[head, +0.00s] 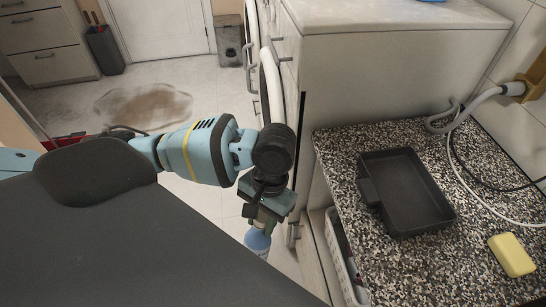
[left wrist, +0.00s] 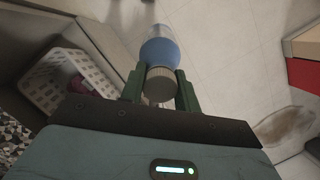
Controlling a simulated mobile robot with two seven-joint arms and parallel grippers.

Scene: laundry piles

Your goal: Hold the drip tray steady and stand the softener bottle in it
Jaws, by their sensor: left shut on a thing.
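The drip tray (head: 410,190) is a dark, shallow rectangular tray with a tab on its left side. It lies empty on the speckled counter at the right in the head view. My left gripper (head: 265,215) is left of the counter, away from the tray. It is shut on the softener bottle (head: 257,241), which hangs below it over the floor. In the left wrist view the bottle (left wrist: 159,52) has a blue body and a ribbed pale cap between the green fingers (left wrist: 160,88). My right gripper is in neither view.
The speckled counter (head: 335,150) holds a yellow sponge (head: 512,255) in front of the tray and a pale hose (head: 465,115) behind it. A white basket (left wrist: 68,82) stands below the counter. A tall white cabinet (head: 390,75) stands behind the counter's left part.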

